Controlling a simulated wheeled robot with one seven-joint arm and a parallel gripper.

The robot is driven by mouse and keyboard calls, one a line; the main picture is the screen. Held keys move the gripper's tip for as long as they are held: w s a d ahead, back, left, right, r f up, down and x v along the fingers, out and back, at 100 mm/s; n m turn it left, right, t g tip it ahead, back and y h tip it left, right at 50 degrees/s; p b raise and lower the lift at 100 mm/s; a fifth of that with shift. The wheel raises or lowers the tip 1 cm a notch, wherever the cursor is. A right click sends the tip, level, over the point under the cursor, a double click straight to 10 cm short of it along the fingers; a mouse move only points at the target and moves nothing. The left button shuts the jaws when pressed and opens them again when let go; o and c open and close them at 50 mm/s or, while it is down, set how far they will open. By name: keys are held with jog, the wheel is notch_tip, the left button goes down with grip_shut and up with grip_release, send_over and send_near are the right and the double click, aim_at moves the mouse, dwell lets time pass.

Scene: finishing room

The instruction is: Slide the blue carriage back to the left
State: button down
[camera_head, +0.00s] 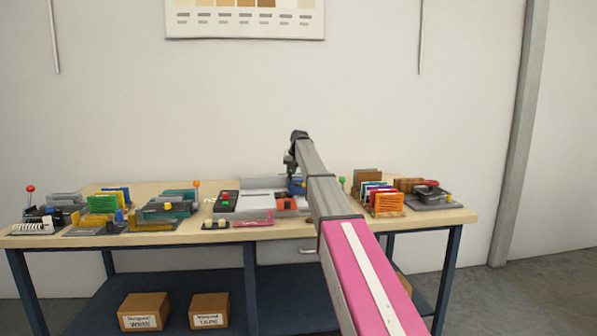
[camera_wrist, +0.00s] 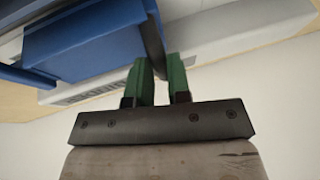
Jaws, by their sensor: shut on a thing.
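The blue carriage (camera_wrist: 85,42) fills the upper left of the wrist view. In the head view a small part of the blue carriage (camera_head: 297,185) shows just left of my arm, on the grey and white machine (camera_head: 262,188) at the middle of the bench. My gripper (camera_wrist: 161,72) has green fingers on either side of a thin dark upright piece (camera_wrist: 152,40) at the carriage's edge, and is shut on it. In the head view my gripper is small and mostly hidden by my own arm.
The workbench (camera_head: 335,208) holds several binding devices on the left, a red-and-green button box (camera_head: 226,200), colored card racks (camera_head: 383,200) and a dark device (camera_head: 432,195) on the right.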

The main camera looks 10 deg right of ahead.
jog(key=a, duration=2.3)
jog(key=shift+a, duration=0.35)
jog(key=c, duration=1.1)
grip_release()
jog(key=shift+a, duration=0.15)
jog(key=shift+r, duration=0.1)
jog(key=v, duration=1)
jog(key=shift+s+r, duration=0.15)
jog(key=shift+r, duration=0.15)
